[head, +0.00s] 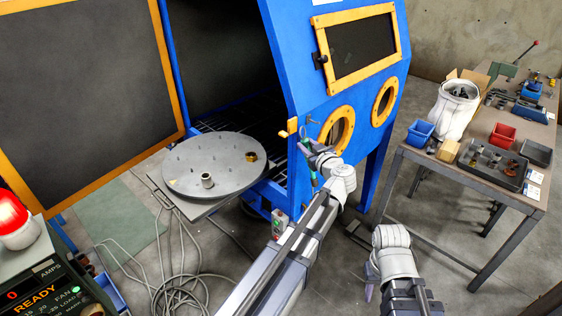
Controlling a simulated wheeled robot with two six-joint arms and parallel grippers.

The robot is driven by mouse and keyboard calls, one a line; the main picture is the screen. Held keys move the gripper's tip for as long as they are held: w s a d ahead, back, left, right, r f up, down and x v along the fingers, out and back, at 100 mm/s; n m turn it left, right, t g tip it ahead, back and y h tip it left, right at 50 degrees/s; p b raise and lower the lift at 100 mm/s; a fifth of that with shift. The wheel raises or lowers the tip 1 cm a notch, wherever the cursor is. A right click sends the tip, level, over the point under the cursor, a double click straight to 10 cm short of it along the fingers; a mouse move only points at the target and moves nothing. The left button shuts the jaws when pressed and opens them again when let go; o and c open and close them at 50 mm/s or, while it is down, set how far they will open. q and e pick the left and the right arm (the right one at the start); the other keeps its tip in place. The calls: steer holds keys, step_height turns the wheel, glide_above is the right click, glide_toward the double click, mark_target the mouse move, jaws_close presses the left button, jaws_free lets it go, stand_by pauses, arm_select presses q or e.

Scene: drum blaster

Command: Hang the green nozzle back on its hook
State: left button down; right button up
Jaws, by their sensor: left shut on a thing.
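My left gripper (308,150) is at the front corner post of the blue blasting cabinet, beside its open doorway. It is shut on the green nozzle (305,142), which shows only as a small green piece at the fingers. A small metal hook (312,121) sticks out from the cabinet side just above the gripper. The nozzle looks close below the hook; I cannot tell whether they touch. My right gripper (370,284) hangs low over the floor at bottom centre-right, pointing down. Its fingers are small and partly hidden, so its opening is unclear.
The blue cabinet (292,60) has orange-rimmed arm ports and an open door at left. A round grey turntable (214,163) holding metal parts juts from the doorway. A workbench (485,175) with bins stands right. Coiled cable (178,292) lies on the floor.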

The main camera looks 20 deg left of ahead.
arm_select(q)
steer(key=w+d+r+m+t+h+b, duration=0.1)
steer(key=w+d+m+t+h+b, duration=0.2)
steer(key=d+m, duration=0.4)
steer(key=w+a+f+t, duration=0.1)
steer(key=w+a+t, duration=0.1)
steer(key=a, duration=0.4)
steer(key=shift+w+a+f+n+b, duration=0.25)
steer(key=shift+w+n+b, duration=0.1)
steer(key=shift+n, duration=0.05)
stand_by(0.8)
stand_by(0.7)
steer(key=c, duration=0.5)
jaws_free()
